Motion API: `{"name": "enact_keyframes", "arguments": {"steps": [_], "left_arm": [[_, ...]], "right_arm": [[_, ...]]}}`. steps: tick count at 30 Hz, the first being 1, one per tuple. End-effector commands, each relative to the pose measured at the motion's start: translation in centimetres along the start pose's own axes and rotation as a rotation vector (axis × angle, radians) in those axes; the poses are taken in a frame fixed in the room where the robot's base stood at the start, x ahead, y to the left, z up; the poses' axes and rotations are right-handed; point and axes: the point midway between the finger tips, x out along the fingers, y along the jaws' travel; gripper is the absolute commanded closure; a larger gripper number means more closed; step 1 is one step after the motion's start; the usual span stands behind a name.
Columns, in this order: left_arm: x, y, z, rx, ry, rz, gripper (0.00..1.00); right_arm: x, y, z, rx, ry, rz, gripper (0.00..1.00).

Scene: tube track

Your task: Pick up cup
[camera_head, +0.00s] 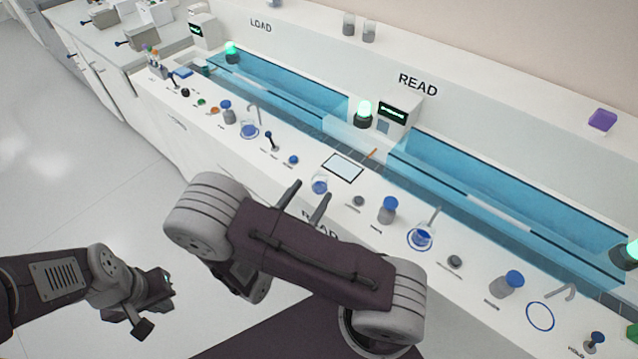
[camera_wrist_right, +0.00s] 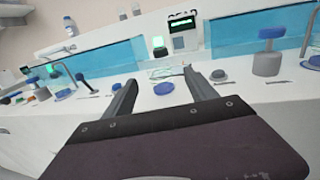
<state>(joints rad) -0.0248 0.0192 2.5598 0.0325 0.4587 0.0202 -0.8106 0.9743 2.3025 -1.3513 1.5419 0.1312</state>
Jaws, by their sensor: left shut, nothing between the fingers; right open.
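A small clear cup (camera_head: 319,186) with blue contents stands on the white counter in front of the READ label. In the right wrist view it shows as a blue round shape (camera_wrist_right: 164,88) between and beyond the fingers. My right gripper (camera_head: 312,189) is open and empty, its two fingers pointing toward this cup from the counter's front side. Whether the fingertips reach around it cannot be told. Similar blue cups stand on blue rings farther left (camera_head: 249,130) and farther right (camera_head: 421,237). My left gripper (camera_head: 150,308) is shut and empty, low over the floor at the left.
A white tablet-like pad (camera_head: 343,166) lies just behind the cup. Blue transparent panels (camera_head: 470,190) run along the back.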

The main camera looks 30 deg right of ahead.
Motion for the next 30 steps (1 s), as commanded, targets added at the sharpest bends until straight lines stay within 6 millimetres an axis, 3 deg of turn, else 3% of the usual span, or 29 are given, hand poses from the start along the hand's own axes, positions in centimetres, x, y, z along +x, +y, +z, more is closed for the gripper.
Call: {"name": "enact_keyframes", "arguments": {"steps": [6,15,22,29,30], "left_arm": [[0.2,0.0,0.0,0.000,0.000,0.000,1.00],[0.7,0.0,0.1,0.000,0.000,0.000,1.00],[0.6,0.0,0.1,0.000,0.000,0.000,1.00],[0.6,0.0,0.1,0.000,0.000,0.000,1.00],[0.6,0.0,0.1,0.000,0.000,0.000,1.00]], "right_arm": [[1.2,0.0,0.0,0.000,0.000,-0.002,0.34],[5.8,0.0,0.2,0.001,0.001,-0.003,0.34],[6.0,0.1,0.2,0.001,0.000,0.000,0.34],[6.0,0.1,0.2,0.001,0.001,0.000,0.98],[6.0,0.1,0.2,0.001,0.001,0.000,0.99]]}}
